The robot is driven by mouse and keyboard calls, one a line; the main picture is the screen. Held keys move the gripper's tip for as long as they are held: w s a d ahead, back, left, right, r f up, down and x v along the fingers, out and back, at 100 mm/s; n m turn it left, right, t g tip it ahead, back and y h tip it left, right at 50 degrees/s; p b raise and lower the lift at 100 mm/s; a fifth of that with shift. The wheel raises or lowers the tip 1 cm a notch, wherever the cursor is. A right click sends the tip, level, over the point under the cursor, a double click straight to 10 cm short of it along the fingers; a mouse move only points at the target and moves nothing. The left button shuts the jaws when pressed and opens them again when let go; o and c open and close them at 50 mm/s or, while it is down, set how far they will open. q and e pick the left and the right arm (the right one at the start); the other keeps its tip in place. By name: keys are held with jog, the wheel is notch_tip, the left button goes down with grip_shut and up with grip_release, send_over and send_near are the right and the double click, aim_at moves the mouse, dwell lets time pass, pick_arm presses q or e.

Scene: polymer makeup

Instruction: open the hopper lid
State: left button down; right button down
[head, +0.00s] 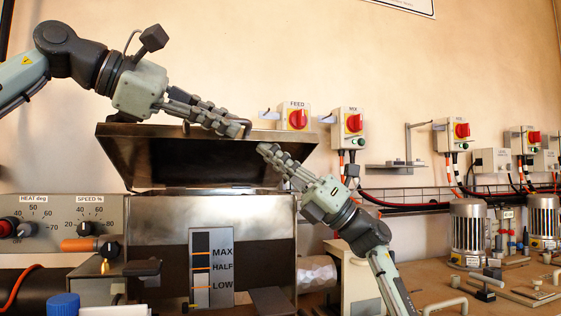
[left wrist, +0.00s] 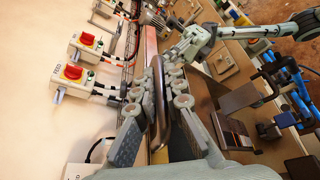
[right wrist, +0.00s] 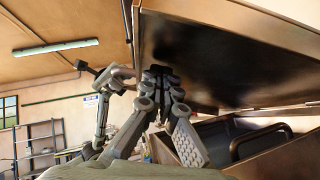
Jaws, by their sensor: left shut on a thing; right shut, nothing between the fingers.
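The metal hopper (head: 160,215) stands at the centre left of the head view, with a level scale on its front. Its lid (head: 125,150) is tilted up, with a dark gap between it and the hopper body. My left gripper (head: 238,127) is shut on the lid handle, a dark bar (left wrist: 160,100) between its fingers in the left wrist view. My right gripper (head: 266,150) is shut and empty at the lid's right end. In the right wrist view its fingertips (right wrist: 158,73) are by the dark underside of the lid (right wrist: 235,65); I cannot tell whether they touch.
A feed switch box (head: 293,117) and a mix switch box (head: 349,123) are on the wall behind the lid. A heat and speed panel (head: 60,225) is left of the hopper. Motors (head: 467,230) and small tools stand on the bench at right.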

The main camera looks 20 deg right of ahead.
pick_arm(q)
jog(key=shift+d, duration=0.1)
jog(key=shift+d+f, duration=0.15)
jog(key=shift+f, duration=0.15)
pick_arm(e)
jog(key=shift+w+d+r, duration=0.15)
jog(key=shift+r, duration=0.35)
jog(key=shift+w+d+r, duration=0.1)
jog(key=shift+d+r, duration=0.05)
jog(key=shift+r, duration=0.3)
pick_arm(q)
jog(key=c, duration=1.9)
grip_release()
pick_arm(e)
jog(key=shift+a, duration=0.1)
pick_arm(q)
jog(key=shift+f, duration=0.1)
jog(key=shift+a, duration=0.2)
